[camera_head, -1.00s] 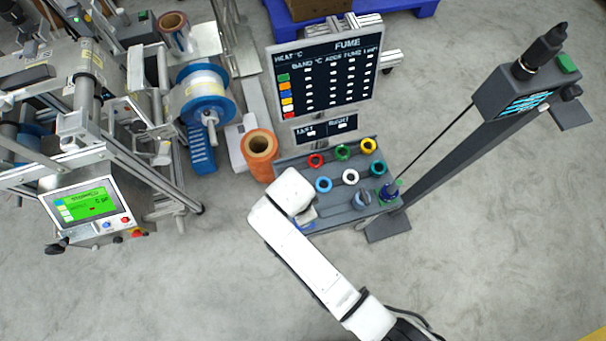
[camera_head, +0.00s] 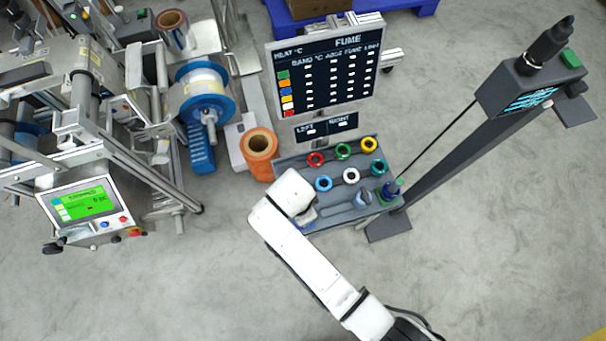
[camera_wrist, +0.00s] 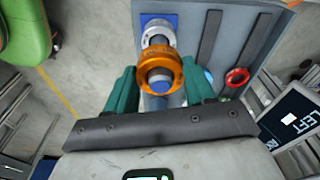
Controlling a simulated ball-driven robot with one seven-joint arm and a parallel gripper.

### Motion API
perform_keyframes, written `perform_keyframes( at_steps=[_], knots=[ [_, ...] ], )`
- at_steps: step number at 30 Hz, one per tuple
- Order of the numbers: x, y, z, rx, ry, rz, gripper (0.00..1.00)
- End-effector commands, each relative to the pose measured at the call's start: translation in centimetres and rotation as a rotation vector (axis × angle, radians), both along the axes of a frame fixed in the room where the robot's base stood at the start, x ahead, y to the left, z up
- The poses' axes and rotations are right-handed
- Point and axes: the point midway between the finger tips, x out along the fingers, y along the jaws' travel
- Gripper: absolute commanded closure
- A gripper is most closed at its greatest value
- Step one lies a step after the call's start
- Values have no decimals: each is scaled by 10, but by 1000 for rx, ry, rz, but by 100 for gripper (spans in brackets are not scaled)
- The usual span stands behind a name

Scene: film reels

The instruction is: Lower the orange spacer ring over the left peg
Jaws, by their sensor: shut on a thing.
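The orange spacer ring (camera_wrist: 147,66) is held between the green fingers of my gripper (camera_wrist: 159,70) in the wrist view. A grey peg with a pale collar (camera_wrist: 157,27) stands on a blue square just beyond the ring and lines up with it in the picture. Blue and grey show through the ring's opening; I cannot tell whether the ring is around the peg or above it. In the head view my white arm hides the ring, my fingers and the left peg.
A display board (camera_head: 325,75) rises behind, and a grey post leans at the right.

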Motion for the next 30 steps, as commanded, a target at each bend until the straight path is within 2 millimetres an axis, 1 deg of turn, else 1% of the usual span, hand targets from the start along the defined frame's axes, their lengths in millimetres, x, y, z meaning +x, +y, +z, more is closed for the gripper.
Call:
perform_keyframes(
  at_steps=[18, 28, 29, 30],
  knots=[
    [0, 0, -18, 0, -1, 0, 79],
    [0, 0, -18, 0, -1, 0, 79],
    [0, 0, -18, 0, -1, 0, 44],
    [0, 0, -18, 0, -1, 0, 41]
  ],
)
